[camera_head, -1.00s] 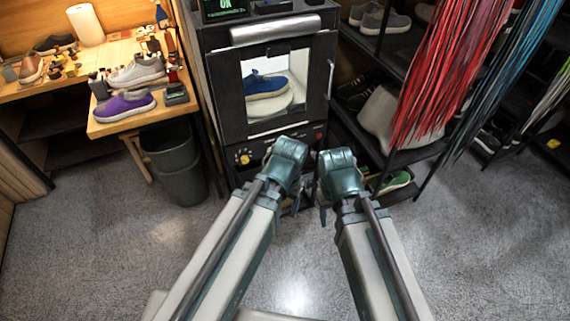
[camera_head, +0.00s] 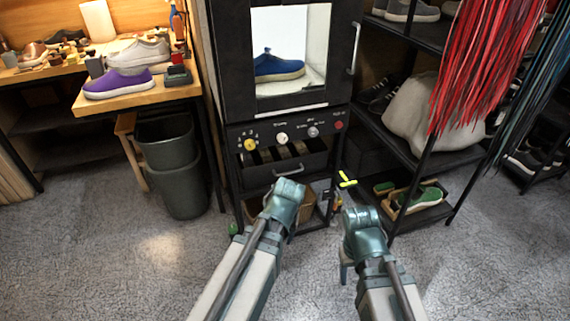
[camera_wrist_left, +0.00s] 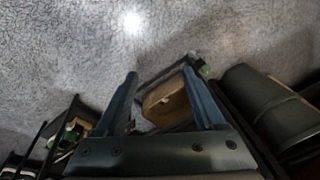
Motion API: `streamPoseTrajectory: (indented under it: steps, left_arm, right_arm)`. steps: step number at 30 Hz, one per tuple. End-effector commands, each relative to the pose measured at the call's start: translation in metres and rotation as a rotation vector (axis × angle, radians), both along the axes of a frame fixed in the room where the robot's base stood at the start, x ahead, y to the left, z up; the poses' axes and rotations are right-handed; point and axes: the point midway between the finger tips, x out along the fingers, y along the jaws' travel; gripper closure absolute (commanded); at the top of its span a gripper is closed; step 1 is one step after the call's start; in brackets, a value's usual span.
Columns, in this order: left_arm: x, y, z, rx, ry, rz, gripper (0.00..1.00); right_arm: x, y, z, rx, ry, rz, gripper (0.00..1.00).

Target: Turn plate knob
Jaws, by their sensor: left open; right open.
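The black cabinet (camera_head: 228,95) has a control panel with a yellow knob (camera_head: 250,144), a white knob (camera_head: 282,138), a grey knob (camera_head: 313,131) and a red button (camera_head: 338,125). The labels are too small to tell which is the plate knob. A blue sneaker (camera_head: 280,67) shows behind the cabinet window. My left gripper is below the panel in the head view, its fingers mostly hidden; in the left wrist view it is open and empty (camera_wrist_left: 162,84). My right gripper (camera_head: 345,268) is open, lower right of the panel, apart from the knobs.
A drawer handle (camera_head: 289,173) sits below the knobs. A dark bin (camera_head: 172,165) stands left of the cabinet, near a wooden bench with a purple sneaker (camera_head: 118,83). A shoe rack (camera_head: 425,165) with a green shoe stands at right. Grey floor is open in front.

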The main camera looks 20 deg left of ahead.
Motion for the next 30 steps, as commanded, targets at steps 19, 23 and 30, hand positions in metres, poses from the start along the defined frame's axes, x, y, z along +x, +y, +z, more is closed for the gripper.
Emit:
streamPoseTrajectory:
  steps: [19, 23, 30]
  left_arm:
    - [0.153, 0.024, 0.069, 0.345, -1.168, 0.467, 0.29]
    - [0.168, -0.001, 0.101, 0.284, -1.348, 0.440, 0.29]
    - [0.175, -0.020, 0.120, 0.229, -1.457, 0.413, 0.29]
  right_arm:
    - [0.000, 0.000, -0.095, -0.001, -0.001, 0.003, 0.44]
    - [0.000, 0.000, -0.095, -0.001, -0.001, 0.002, 0.44]
    - [0.000, 0.000, -0.095, -0.001, -0.001, 0.002, 0.44]
